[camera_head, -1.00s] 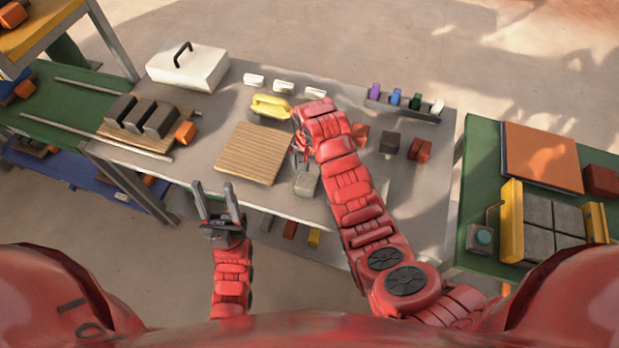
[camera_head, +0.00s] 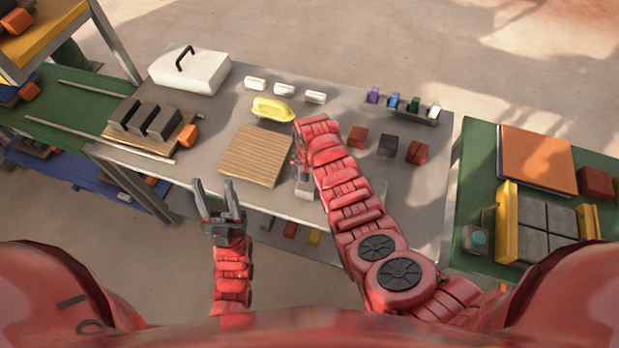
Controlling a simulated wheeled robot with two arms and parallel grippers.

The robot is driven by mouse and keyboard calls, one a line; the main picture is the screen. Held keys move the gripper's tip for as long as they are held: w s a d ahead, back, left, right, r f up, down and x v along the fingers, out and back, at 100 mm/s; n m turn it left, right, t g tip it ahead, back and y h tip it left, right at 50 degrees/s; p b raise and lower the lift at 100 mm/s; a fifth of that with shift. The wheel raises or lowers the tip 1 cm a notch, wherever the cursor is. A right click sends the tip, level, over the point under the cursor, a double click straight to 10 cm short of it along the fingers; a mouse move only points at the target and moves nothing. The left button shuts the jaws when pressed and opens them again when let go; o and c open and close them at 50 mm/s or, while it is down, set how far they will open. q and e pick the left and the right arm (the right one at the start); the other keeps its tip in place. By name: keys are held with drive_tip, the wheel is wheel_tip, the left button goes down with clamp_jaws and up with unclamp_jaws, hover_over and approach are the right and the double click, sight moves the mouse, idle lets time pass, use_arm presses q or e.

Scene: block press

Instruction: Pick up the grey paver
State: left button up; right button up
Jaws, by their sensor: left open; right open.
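A light grey paver (camera_head: 305,190) lies near the front edge of the grey table, just right of the wooden board. My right gripper (camera_head: 299,172) is at the paver, pointing down over it; its fingers are mostly hidden by its own arm, and I cannot tell whether they touch the paver. It is open. My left gripper (camera_head: 217,197) is open and empty, in front of the table's front edge, with its two fingers pointing away from me.
The slatted wooden board (camera_head: 255,155), a yellow float-like tool (camera_head: 273,109) and several small white pieces lie nearby. Red blocks (camera_head: 357,137) and a dark block (camera_head: 389,145) sit to the right. A green table (camera_head: 480,180) at right holds clamped grey pavers (camera_head: 532,213).

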clamp_jaws()
idle(0.3)
drive_tip(key=shift+w+r, duration=0.1)
drive_tip(key=shift+r, duration=0.1)
